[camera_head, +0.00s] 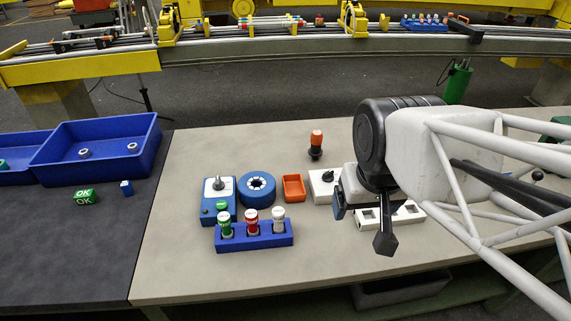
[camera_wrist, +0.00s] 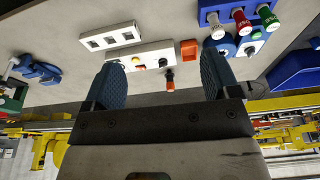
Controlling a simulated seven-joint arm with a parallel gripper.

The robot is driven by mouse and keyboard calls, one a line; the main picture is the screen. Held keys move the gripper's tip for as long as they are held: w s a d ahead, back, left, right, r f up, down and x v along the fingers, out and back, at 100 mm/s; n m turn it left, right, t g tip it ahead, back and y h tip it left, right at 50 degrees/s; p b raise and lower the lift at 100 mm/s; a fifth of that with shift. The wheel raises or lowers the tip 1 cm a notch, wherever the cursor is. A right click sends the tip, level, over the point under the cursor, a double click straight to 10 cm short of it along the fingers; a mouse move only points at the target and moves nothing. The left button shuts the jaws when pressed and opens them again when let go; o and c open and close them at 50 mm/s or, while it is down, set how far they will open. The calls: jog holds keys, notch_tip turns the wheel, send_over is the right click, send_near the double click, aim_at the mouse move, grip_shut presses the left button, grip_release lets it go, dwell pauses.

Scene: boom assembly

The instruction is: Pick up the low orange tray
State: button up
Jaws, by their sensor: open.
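The low orange tray (camera_head: 293,188) is a small open box on the light table, just right of a round blue ring-shaped part. It also shows in the wrist view (camera_wrist: 189,50), beyond the fingers and between them, nearer the right one. My gripper (camera_head: 362,205) is to the right of the tray in the head view, apart from it and above the table. In the wrist view my gripper's two dark fingers (camera_wrist: 162,80) are spread wide with nothing held between them.
The round blue part (camera_head: 257,187) stands close on the tray's left. A white box with a black knob (camera_head: 323,186) is close on its right. A blue rack (camera_head: 253,236) with green, red and white pieces lies in front. An orange-topped black piece (camera_head: 316,144) stands behind.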

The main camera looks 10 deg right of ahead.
jog(key=w+a+f+m+t, duration=0.2)
jog(key=w+f+m, duration=0.4)
jog(key=m, duration=0.6)
jog(key=w+a+f+m+t, duration=0.2)
jog(key=w+f+m+t, duration=0.3)
jog(key=w+m, duration=0.6)
jog(key=w+a+f+m+t, duration=0.2)
jog(key=w+f+m, duration=0.6)
jog(key=m, duration=0.4)
jog(key=shift+w+f+m+t, duration=0.15)
jog(key=shift+w+m+t, duration=0.15)
jog(key=shift+w+t, duration=0.45)
jog(key=shift+s+f, duration=0.1)
jog(key=shift+s, duration=0.1)
jog(key=shift+f, duration=3.05)
